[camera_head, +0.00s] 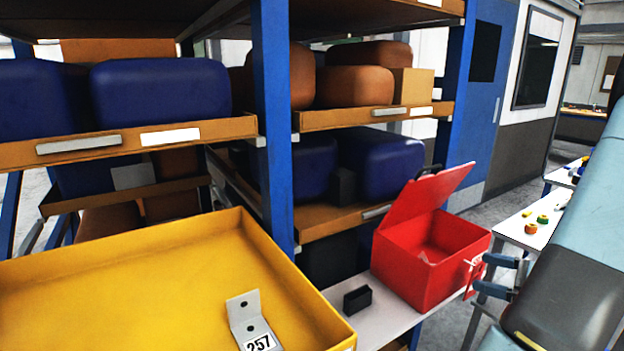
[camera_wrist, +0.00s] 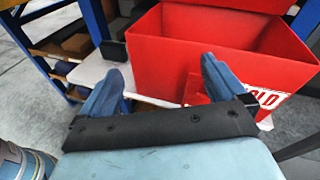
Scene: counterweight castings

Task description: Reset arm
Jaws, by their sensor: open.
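My gripper (camera_head: 482,272) is at the right in the head view, in front of the red box (camera_head: 410,268). In the wrist view its two blue fingers (camera_wrist: 163,72) are spread wide with nothing held between them. The red box (camera_wrist: 215,50) lies just beyond the fingertips. Its lid (camera_head: 428,192) stands open, tilted back. A small pale item, too unclear to name, shows inside the box.
The box and a small black block (camera_head: 357,299) stand on a white bench (camera_head: 395,318). A shelf rack (camera_head: 275,130) with blue and brown castings stands behind. Another table (camera_head: 535,230) is at right.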

